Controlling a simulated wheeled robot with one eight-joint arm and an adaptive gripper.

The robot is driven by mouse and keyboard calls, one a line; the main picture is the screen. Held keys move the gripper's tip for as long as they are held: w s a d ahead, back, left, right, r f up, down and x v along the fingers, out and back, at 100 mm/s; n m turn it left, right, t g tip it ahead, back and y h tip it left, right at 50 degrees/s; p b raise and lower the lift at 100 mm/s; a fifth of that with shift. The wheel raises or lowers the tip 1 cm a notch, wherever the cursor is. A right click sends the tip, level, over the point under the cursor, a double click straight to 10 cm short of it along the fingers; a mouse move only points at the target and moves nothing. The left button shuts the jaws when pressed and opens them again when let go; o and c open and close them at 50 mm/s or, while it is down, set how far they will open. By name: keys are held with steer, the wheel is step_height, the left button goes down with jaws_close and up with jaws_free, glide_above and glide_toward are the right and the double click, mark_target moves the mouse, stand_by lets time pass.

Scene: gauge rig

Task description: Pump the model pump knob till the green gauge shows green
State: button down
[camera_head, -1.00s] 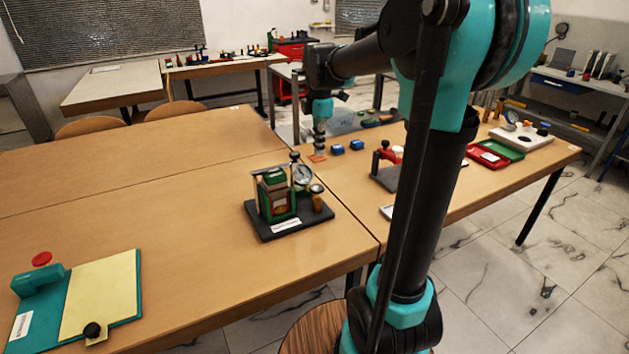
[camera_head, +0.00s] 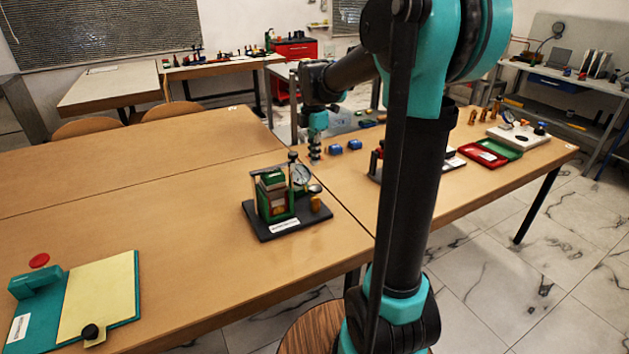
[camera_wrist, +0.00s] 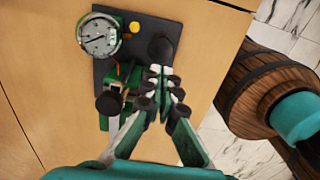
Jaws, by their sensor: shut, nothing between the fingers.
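The model pump (camera_head: 276,204) stands on a dark base on the near table, with a green body and a round gauge (camera_head: 301,176). A black knob (camera_head: 293,157) sits at its top. In the wrist view the gauge (camera_wrist: 99,35) has a pale dial and a dark needle; its markings are too small to read. Also there are a black knob (camera_wrist: 108,103) and a dark round piece (camera_wrist: 160,47); I cannot tell for sure which is the pump knob. My gripper (camera_wrist: 160,90) is shut and empty, in front of the base in that view. In the head view my gripper (camera_head: 315,160) is beyond the pump.
A teal and yellow board (camera_head: 85,300) with a red button lies at the left front. Blue blocks (camera_head: 345,146) and a red-green tray (camera_head: 490,152) lie to the right. A wooden stool (camera_wrist: 262,90) is beside the table.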

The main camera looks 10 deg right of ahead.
mark_target(315, 188)
step_height(315, 188, down, 8)
steer(key=shift+f, duration=0.25)
stand_by(0.4)
